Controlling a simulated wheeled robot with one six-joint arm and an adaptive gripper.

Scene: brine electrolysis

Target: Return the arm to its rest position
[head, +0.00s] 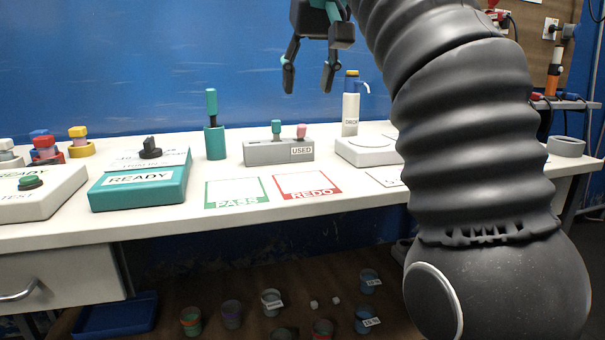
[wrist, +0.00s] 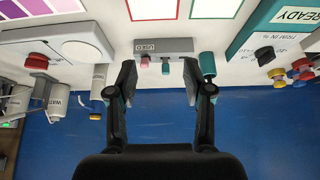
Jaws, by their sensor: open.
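My gripper (head: 309,78) is open and empty. In the head view it hangs in the air in front of the blue wall, above the back of the white table (head: 150,228). Its two fingers point down and stand well apart. It also shows in the wrist view (wrist: 160,75), where the picture is upside down and the grey USED block (wrist: 178,46) appears between and beyond the fingers. My black ribbed arm fills the right side of the head view and hides part of the table.
The grey USED block (head: 262,152) holds a teal and a pink piece. A teal holder (head: 215,142), a white bottle (head: 350,112) and the teal READY box (head: 140,190) stand nearby. PASS (head: 237,202) and REDO (head: 308,194) mats are empty. Several cups are on the lower shelf.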

